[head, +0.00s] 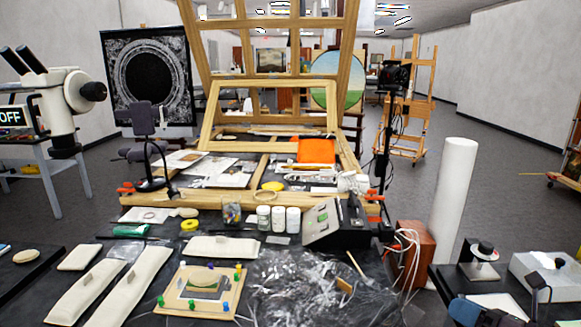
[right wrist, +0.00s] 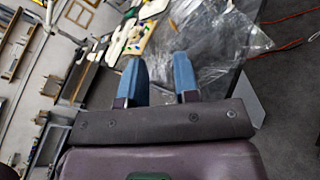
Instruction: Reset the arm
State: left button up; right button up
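My right gripper (head: 472,308) shows at the bottom right of the head view, by the right side of the work table, partly cut off by the frame edge. In the right wrist view its two blue fingers (right wrist: 158,60) stand apart with nothing between them. The fingers point towards the table, with clear plastic sheeting beyond them. My left gripper is not in either view. A small wooden board with a painted fragment and coloured pins (head: 172,300) lies at the table's front.
Crumpled clear plastic (head: 300,285) covers the front middle of the table. White padded weights (head: 135,287) lie left. A white roll (head: 456,195) stands beside a brown box (head: 413,248). A grey device (head: 335,222) and wooden frame (head: 203,130) stand behind.

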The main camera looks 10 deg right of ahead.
jog(key=s+d+f+m+h, duration=0.15)
jog(key=f+m+h, duration=0.25)
jog(key=f+m, duration=0.55)
jog(key=s+f+m+h, duration=0.2)
jog(key=f+m+h, duration=0.25)
jog(key=m, duration=1.05)
jog(key=s+a+f+m+g, duration=0.1)
jog(key=s+a+f+m, duration=0.3)
jog(key=a+f, duration=0.2)
jog(key=s+a+f+m+g, duration=0.2)
jog(key=s+a+f+m, duration=0.1)
jog(key=a+f+m, duration=0.2)
jog(key=shift+s+a+f+y, duration=0.35)
jog(key=shift+a+f, duration=0.1)
jog(key=shift+a, duration=0.5)
